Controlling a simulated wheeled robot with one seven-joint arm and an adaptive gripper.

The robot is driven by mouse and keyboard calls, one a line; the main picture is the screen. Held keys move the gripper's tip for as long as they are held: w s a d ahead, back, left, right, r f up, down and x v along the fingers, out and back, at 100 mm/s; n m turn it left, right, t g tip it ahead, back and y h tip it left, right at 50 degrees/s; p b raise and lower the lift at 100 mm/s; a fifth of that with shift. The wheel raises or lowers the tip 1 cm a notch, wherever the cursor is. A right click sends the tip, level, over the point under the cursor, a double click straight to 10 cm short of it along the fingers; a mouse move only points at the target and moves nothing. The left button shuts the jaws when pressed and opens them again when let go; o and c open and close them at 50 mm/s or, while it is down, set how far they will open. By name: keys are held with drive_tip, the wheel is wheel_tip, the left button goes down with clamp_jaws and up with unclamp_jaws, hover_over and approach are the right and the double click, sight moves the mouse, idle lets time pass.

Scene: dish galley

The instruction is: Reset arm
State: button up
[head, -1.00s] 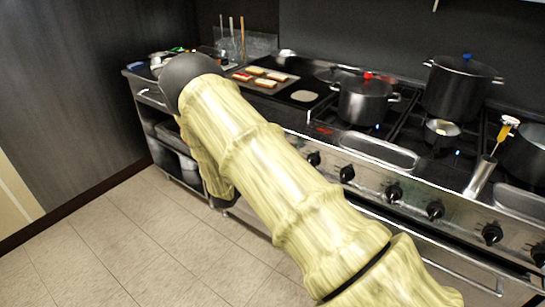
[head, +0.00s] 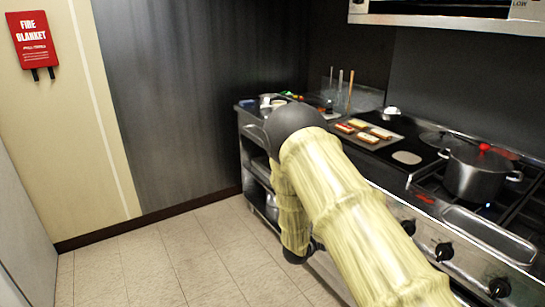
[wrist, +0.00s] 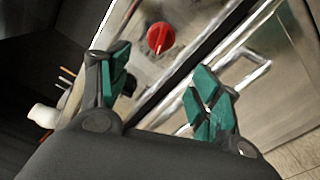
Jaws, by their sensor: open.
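My arm, in a pale bamboo-like cover, crosses the head view from the lower right to a dark joint by the left end of the range. My gripper (wrist: 160,95) shows in the wrist view with its two green-padded fingers spread apart. Nothing is between the fingers. Behind them are a steel front, a red knob (wrist: 161,38) and a bar handle (wrist: 245,70). In the head view the gripper itself is hidden or too unclear to pick out.
The range holds a lidded pot (head: 476,172) and a flat griddle with several food pieces (head: 365,130). A steel shelf unit (head: 262,195) stands at its left end. A red fire blanket (head: 33,42) hangs on the left wall. The tiled floor (head: 170,255) at left is clear.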

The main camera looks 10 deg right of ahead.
drive_tip(key=s+a+f+m+y, duration=0.25)
drive_tip(key=s+f+y, duration=0.25)
drive_tip(key=s+f, duration=0.6)
drive_tip(key=s+a+f+m+y, duration=0.1)
drive_tip(key=s+a+f+y, duration=0.35)
drive_tip(key=s+f, duration=0.6)
drive_tip(key=s+a+f+m+g+y, duration=0.1)
drive_tip(key=s+a+m+g+y, duration=0.1)
drive_tip(key=s, duration=0.7)
drive_tip(key=s+a+f+m+g+y, duration=0.1)
drive_tip(key=s+a+g+y, duration=0.1)
drive_tip(key=s, duration=0.7)
drive_tip(key=s+a+f+m+g+y, duration=0.1)
drive_tip(key=s+a+m+g+y, duration=0.1)
drive_tip(key=s+a, duration=0.4)
drive_tip(key=s+g+y, duration=0.1)
drive_tip(key=s, duration=0.3)
drive_tip(key=shift+m, duration=0.35)
